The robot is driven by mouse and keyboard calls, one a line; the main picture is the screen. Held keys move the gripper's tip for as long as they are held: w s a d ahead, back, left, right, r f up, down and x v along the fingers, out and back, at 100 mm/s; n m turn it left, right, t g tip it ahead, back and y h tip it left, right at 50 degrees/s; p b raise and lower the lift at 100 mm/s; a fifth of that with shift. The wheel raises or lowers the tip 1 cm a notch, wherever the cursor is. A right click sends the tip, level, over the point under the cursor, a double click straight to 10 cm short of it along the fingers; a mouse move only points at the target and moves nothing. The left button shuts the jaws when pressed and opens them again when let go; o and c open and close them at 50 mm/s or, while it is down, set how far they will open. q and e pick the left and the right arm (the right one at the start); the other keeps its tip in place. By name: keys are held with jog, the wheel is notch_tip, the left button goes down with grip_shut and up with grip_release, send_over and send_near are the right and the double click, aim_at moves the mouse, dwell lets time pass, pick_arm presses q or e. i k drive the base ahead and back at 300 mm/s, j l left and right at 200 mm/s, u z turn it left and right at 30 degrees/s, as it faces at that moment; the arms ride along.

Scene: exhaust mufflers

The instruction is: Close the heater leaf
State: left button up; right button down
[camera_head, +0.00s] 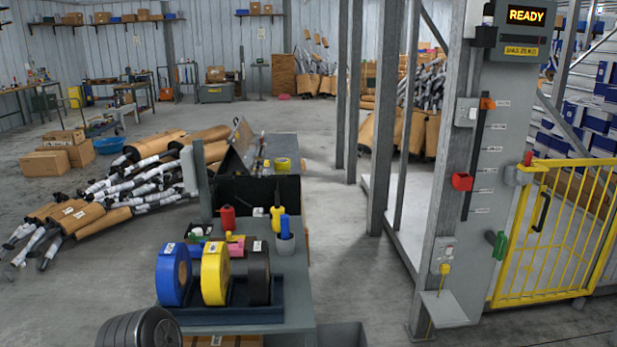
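No part is clearly recognisable as a heater leaf. A yellow barred gate (558,232) stands at the right, beside a grey post (470,190). It has a black handle (541,211). A grey fitting with a red top (523,169) sits between the gate's upper left corner and the post; I cannot tell whether it is latched. A dark tilted panel (239,147) stands raised at the far part of the workbench; I cannot tell what it belongs to. Neither of my grippers is in view.
The workbench (292,300) holds blue, yellow and black tape rolls (214,274) in a tray. A dark ribbed cylinder (140,329) is at the lower left. Mufflers (115,190) are heaped on the left floor. The post carries a READY display (526,15).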

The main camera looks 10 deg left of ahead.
aim_at(242, 138)
jog(key=i+j+u, duration=0.1)
jog(key=j+u, duration=0.2)
jog(key=u, duration=0.15)
jog(key=i+j+u, duration=0.15)
jog(key=u, duration=0.3)
jog(key=i+j+u, duration=0.2)
jog(key=j+u, duration=0.25)
jog(key=i+u, duration=0.2)
jog(key=u, duration=0.2)
jog(key=i+j+u, duration=0.1)
jog(key=i+u, duration=0.15)
jog(key=u, duration=0.2)
jog(key=i+j+u, duration=0.2)
jog(key=i+u, duration=0.6)
jog(key=i+z, duration=0.4)
jog(key=i+j+z, duration=0.2)
jog(key=i+z, duration=0.25)
jog(key=i+l+z, duration=0.2)
jog(key=z, duration=0.2)
jog(key=i+z, duration=0.75)
jog(key=i+j+z, duration=0.15)
jog(key=i+z, duration=0.25)
jog(key=i+j+z, duration=0.15)
jog(key=i+z, duration=0.25)
jog(key=i, duration=0.25)
jog(key=i+j+z, duration=0.35)
jog(key=i, duration=0.25)
jog(key=i+j+z, duration=0.4)
jog(key=i, duration=0.2)
